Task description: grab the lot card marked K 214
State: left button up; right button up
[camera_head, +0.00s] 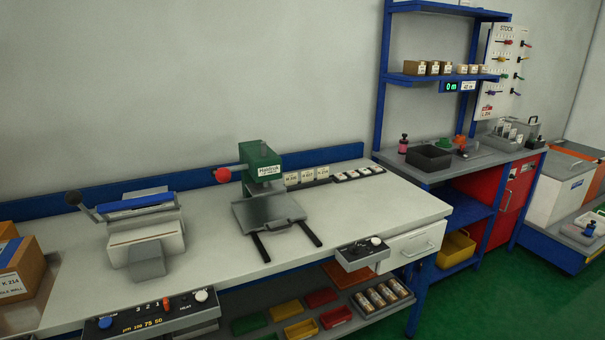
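Several small white cards stand upright in a dark rack against the blue back rail of the workbench, just right of the green press. They include a left card (291,179), a middle card (307,175) and a right card (322,171). Their print is too small to read surely, so I cannot tell which is K 214. A cardboard box (22,275) at the far left edge carries a white label (11,285) that reads K 214. Neither of my grippers is in view.
The green press (261,163) with a red knob stands left of the cards. A blue-topped sealer (143,215) is further left. A row of small dark-framed items (358,173) lies right of the cards. The bench top (385,205) is clear at right. A control box (362,253) sits on the front edge.

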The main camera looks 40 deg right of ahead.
aim_at(323, 173)
jog(key=l+u, duration=0.2)
jog(key=l, duration=0.4)
jog(key=k+l+u, duration=0.1)
jog(key=l+u, duration=0.15)
jog(key=l, duration=0.35)
jog(key=k+l+u, duration=0.2)
jog(key=l, duration=0.4)
jog(key=k+l, duration=0.1)
jog(key=l, duration=0.85)
jog(key=k+l+u, duration=0.1)
jog(key=l, duration=0.35)
jog(key=k+l, duration=0.15)
jog(key=l, duration=0.3)
